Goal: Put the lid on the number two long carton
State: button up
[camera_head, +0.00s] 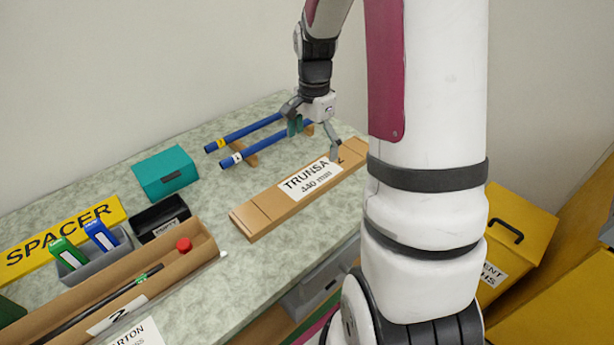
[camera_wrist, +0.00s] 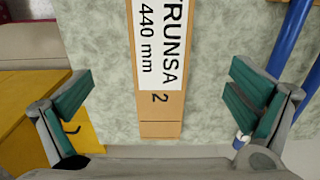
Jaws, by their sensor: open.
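A long, flat brown lid-like piece (camera_head: 259,216) lies on the worktop, with a white label reading TRUNSA 440 mm. In the wrist view its near end (camera_wrist: 161,130) shows a 2 beside the label. A long open brown carton (camera_head: 196,257) stands at the lower left, partly cut off by the frame. A dark rod and a red round piece show in it, and its front label seems to read 2. My gripper (camera_head: 315,138) is open over the far right end of the lid-like piece. In the wrist view its green-padded fingers (camera_wrist: 160,88) stand apart on either side, not touching it.
Two blue tubes (camera_head: 243,132) lie on wooden rests behind the lid-like piece. A teal box (camera_head: 166,173), a black box (camera_head: 159,216), a grey tray (camera_head: 95,262) and a yellow SPACER block (camera_head: 62,235) stand left. A yellow bin (camera_head: 511,240) stands right, beyond the worktop.

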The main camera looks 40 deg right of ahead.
aim_at(312, 177)
jog(key=f, duration=1.1)
jog(key=shift+a+b, duration=0.2)
jog(key=shift+b, duration=0.2)
jog(key=c, duration=1.2)
